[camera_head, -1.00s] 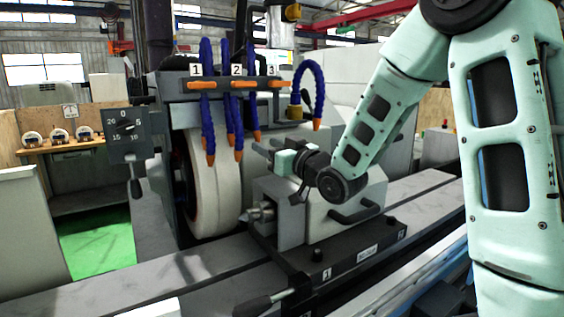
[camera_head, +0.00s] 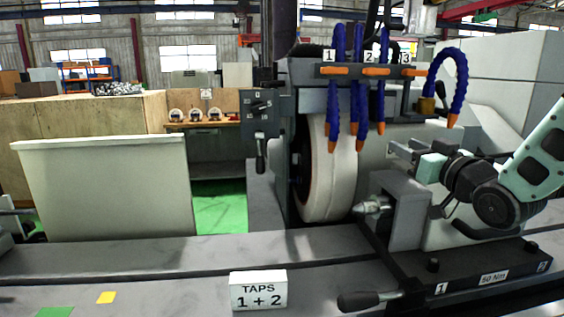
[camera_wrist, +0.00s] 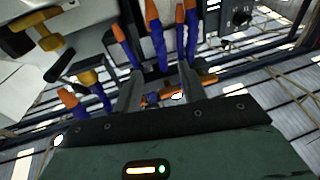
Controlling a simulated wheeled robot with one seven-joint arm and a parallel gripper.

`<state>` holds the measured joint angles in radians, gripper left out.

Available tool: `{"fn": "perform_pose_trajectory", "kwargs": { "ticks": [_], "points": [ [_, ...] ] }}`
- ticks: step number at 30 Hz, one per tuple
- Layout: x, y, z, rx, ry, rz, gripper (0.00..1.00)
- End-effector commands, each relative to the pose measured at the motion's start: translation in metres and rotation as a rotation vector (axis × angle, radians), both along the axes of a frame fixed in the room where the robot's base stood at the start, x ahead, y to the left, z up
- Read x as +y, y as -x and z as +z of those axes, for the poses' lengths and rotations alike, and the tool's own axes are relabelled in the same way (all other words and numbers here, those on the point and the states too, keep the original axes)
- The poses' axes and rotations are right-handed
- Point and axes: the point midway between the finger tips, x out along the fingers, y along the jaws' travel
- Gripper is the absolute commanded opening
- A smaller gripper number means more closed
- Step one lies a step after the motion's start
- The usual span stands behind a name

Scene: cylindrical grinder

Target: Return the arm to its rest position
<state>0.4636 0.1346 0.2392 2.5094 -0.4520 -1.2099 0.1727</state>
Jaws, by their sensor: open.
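My arm (camera_head: 536,165) comes in from the right edge in the head view; its upper links are out of the picture. My gripper (camera_head: 400,153) is open and empty, above the grey tailstock block (camera_head: 410,208) and to the right of the white grinding wheel (camera_head: 329,178). In the wrist view, the two fingers of my gripper (camera_wrist: 160,90) stand apart. Blue coolant hoses (camera_wrist: 157,38) with orange tips show beyond and between them.
Blue hoses numbered 1 to 3 (camera_head: 358,95) hang over the wheel, with another hose (camera_head: 462,85) at the right. A black lever (camera_head: 368,299) sticks out at the tailstock base. A "TAPS 1 + 2" sign (camera_head: 259,291) stands on the machine bed. Green floor (camera_head: 219,207) shows behind.

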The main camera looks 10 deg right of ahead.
Motion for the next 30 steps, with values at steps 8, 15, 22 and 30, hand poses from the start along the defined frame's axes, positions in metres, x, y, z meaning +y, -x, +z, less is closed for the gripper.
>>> {"fn": "perform_pose_trajectory", "kwargs": {
  "ticks": [8,15,22,30],
  "points": [
    [0.086,0.012,-0.064,0.378,0.096,0.066,0.41],
    [0.166,0.091,-0.134,0.835,0.263,0.170,0.41],
    [0.207,0.208,-0.171,1.237,0.472,0.296,0.41],
    [0.211,0.298,-0.176,1.498,0.644,0.385,0.41]
  ]
}}
